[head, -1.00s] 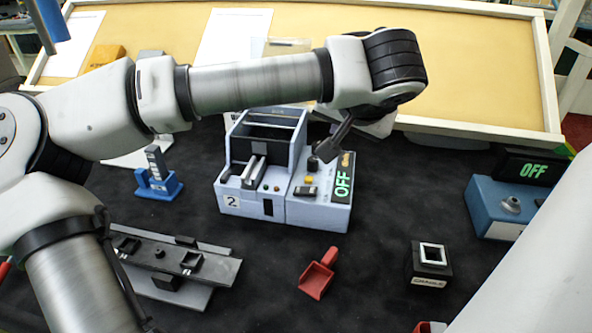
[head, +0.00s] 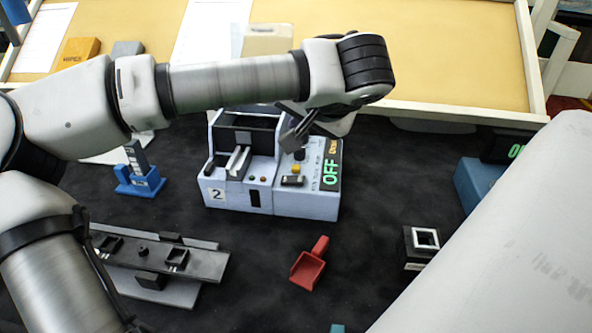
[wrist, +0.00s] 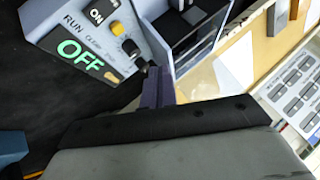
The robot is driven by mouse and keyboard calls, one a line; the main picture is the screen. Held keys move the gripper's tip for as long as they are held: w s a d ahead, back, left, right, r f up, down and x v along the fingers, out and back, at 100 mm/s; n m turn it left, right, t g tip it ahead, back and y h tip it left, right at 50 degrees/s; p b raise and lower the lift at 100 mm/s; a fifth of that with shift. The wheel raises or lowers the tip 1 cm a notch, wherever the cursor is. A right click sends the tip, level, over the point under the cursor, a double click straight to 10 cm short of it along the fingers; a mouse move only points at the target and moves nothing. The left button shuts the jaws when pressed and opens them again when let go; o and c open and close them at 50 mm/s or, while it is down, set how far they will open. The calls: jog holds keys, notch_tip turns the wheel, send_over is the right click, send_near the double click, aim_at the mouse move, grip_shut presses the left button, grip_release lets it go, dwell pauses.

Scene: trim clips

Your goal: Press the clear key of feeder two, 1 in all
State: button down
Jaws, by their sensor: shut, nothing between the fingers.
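Feeder two (head: 232,192) is a pale lavender machine with a "2" label. Its display (head: 331,172) reads OFF in green, also in the wrist view (wrist: 80,55). The control panel carries a black rocker switch (head: 292,181), a yellow key (head: 296,168) and a black knob (head: 299,155). In the wrist view, the yellow key (wrist: 118,28) lies beside small print, possibly "CLEAR", between the ON rocker (wrist: 97,14) and the knob (wrist: 130,47). My gripper (head: 290,143) is shut and empty, above the panel's back near the knob; contact is not visible. Its dark fingers show in the wrist view (wrist: 154,86).
A red scoop (head: 308,266), a black cradle block (head: 421,246) and a grey rail fixture (head: 160,257) lie in front. A blue holder (head: 138,183) stands left, a blue machine (head: 472,183) right. Bare dark mat lies before the feeder.

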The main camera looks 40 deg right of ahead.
notch_tip(320, 180, down, 7)
jog(key=b, duration=0.4)
jog(key=shift+b, duration=0.3)
dwell(1.6)
jog(key=shift+f+b, duration=0.3)
jog(key=shift+f, duration=0.05)
jog(key=shift+f+b, duration=0.4)
jog(key=shift+f, duration=0.1)
dwell(0.6)
jog(key=shift+r, duration=0.1)
jog(key=shift+r+p, duration=0.65)
jog(key=shift+r, duration=0.15)
notch_tip(320, 180, up, 5)
jog(key=p, duration=0.3)
jog(key=shift+p, duration=0.4)
